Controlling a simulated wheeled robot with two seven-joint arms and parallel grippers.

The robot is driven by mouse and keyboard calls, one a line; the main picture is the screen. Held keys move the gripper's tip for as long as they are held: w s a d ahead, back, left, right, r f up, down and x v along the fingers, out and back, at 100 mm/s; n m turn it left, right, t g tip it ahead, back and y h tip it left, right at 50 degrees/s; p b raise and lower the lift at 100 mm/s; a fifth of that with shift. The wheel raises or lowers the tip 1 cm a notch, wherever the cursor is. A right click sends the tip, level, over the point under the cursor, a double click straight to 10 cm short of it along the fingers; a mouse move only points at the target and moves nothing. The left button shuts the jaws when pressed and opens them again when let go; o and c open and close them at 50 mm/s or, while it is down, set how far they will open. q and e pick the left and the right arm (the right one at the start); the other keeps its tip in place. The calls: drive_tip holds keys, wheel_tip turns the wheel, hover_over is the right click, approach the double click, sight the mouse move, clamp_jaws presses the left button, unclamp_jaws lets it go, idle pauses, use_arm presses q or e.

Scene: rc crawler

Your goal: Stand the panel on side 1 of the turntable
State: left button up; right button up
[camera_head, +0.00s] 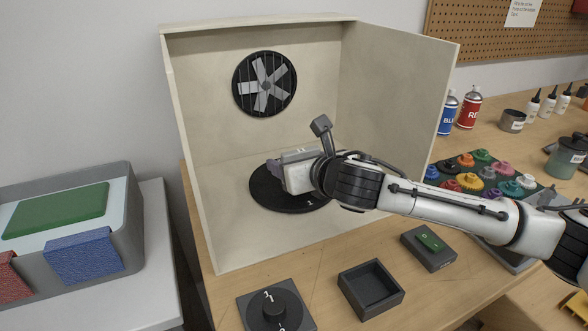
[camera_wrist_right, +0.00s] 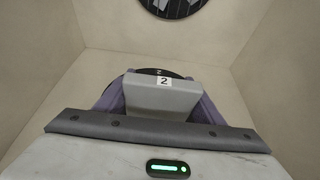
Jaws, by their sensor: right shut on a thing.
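The turntable (camera_head: 283,200) is a dark disc with a "1" on its near side, on the floor of the booth. The wrist view shows a "2" on the turntable's far edge (camera_wrist_right: 161,72). My right gripper (camera_head: 276,168) reaches in from the right and is low over the turntable. In the wrist view its purplish fingers close on both sides of a light grey block with a "2" label, which I take to be the panel (camera_wrist_right: 162,99). The block's lower end is hidden, so I cannot tell whether it touches the turntable. My left gripper is not in view.
The booth (camera_head: 400,90) has side walls close to my arm and a fan (camera_head: 265,84) at the back. In front lie a knob block (camera_head: 275,310), an empty dark tray (camera_head: 371,288) and a green switch (camera_head: 430,240).

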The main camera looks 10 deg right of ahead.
drive_tip(key=shift+f, duration=0.85)
drive_tip(key=o, duration=1.2)
drive_tip(key=v, duration=1.2)
drive_tip(key=shift+r+p, duration=0.15)
drive_tip(key=shift+p, duration=0.2)
